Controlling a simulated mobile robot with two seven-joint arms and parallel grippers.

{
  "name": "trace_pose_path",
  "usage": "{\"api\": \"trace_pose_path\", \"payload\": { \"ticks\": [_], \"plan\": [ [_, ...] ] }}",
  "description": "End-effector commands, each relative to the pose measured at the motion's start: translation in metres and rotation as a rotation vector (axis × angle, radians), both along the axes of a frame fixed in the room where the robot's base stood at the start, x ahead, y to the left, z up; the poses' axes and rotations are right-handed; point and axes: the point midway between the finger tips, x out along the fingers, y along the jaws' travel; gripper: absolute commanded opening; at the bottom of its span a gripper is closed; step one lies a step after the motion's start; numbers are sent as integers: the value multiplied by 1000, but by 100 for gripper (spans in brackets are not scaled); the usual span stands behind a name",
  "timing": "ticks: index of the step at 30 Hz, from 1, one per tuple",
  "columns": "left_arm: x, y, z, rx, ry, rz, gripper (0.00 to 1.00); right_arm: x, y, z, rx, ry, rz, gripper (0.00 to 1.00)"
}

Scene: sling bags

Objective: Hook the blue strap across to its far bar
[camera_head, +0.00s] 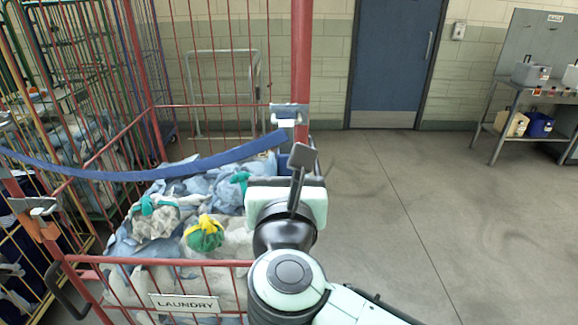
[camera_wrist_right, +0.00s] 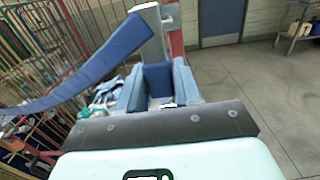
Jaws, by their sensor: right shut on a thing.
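The blue strap (camera_head: 150,172) runs from the left side of the laundry cage, sagging across its load, up to the red post (camera_head: 301,60) on the right. Its right end lies just below and left of a grey metal bracket (camera_head: 289,113) on that post; I cannot tell if it touches. In the right wrist view the strap (camera_wrist_right: 85,80) rises to beside the bracket (camera_wrist_right: 152,30). My right gripper (camera_head: 297,162) is at the strap's right end, below the bracket, and is shut on the strap; its grip is partly hidden. My left gripper is not in view.
The laundry cage holds bundled linen (camera_head: 155,225) and has a red front rail (camera_head: 160,262) with a laundry sign (camera_head: 185,303). Other cages stand to the left. A grey bench (camera_head: 530,85) stands at the far right. The floor (camera_head: 420,200) right of the cage is clear.

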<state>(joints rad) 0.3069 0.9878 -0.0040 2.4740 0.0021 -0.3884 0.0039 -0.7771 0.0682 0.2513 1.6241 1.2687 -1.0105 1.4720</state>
Motion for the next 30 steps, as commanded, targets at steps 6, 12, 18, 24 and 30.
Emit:
{"api": "trace_pose_path", "payload": {
  "ticks": [6, 12, 18, 24, 30],
  "plan": [
    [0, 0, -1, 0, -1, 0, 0, 0, 0, 0, 1, -1, 0, 0],
    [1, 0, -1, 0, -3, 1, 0, 9, 0, 0, 0, 0, 0, 0],
    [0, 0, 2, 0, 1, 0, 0, 27, 0, 1, -1, -1, 1, 0],
    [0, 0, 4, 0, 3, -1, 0, 40, 0, 1, 0, -1, 1, 0],
    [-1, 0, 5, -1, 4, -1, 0, 45, 0, 0, 0, -1, 1, 0]
  ]
}}
